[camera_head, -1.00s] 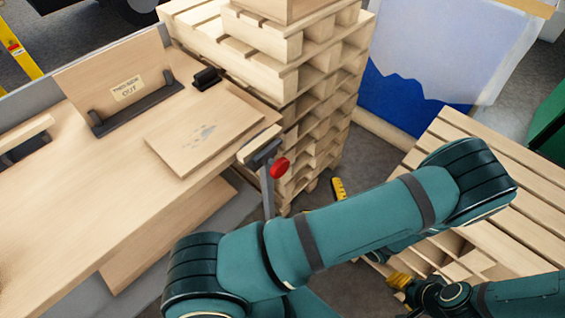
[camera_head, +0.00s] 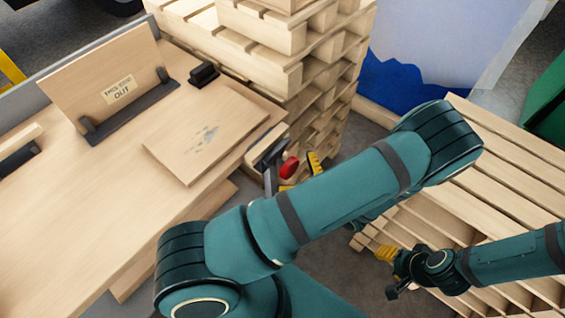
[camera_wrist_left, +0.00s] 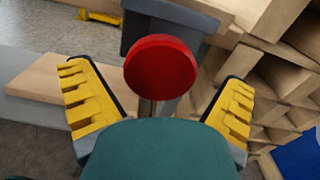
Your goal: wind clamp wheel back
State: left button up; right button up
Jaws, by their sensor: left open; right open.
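The red clamp wheel (camera_head: 290,167) sits on the grey clamp (camera_head: 270,160) at the bench's edge in the head view. In the left wrist view the red wheel (camera_wrist_left: 160,67) is a round disc on a thin stem, in front of the grey clamp body (camera_wrist_left: 170,25). My left gripper (camera_wrist_left: 158,105) is open, with one yellow finger on each side of the wheel and a gap to both. In the head view my left gripper (camera_head: 302,174) is partly hidden behind its arm. My right gripper (camera_head: 388,272) is open and empty at the lower right, away from the clamp.
The wooden bench (camera_head: 70,215) carries a flat board (camera_head: 205,132) and an upright panel (camera_head: 100,82) with a label reading "OUT". A tall pallet stack (camera_head: 325,75) stands close behind the clamp. Another slatted pallet (camera_head: 510,160) lies at the right.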

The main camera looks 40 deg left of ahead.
pick_arm(q)
jog(key=shift+a, duration=0.65)
jog(key=c, duration=1.1)
jog(key=shift+n, duration=0.8)
jog(key=shift+c, duration=0.2)
jog(key=o, duration=1.1)
jog(key=shift+o, duration=0.2)
jog(key=shift+d, duration=0.15)
jog(key=d, duration=0.7)
jog(key=shift+s+d, duration=0.15)
jog(key=shift+s, duration=0.1)
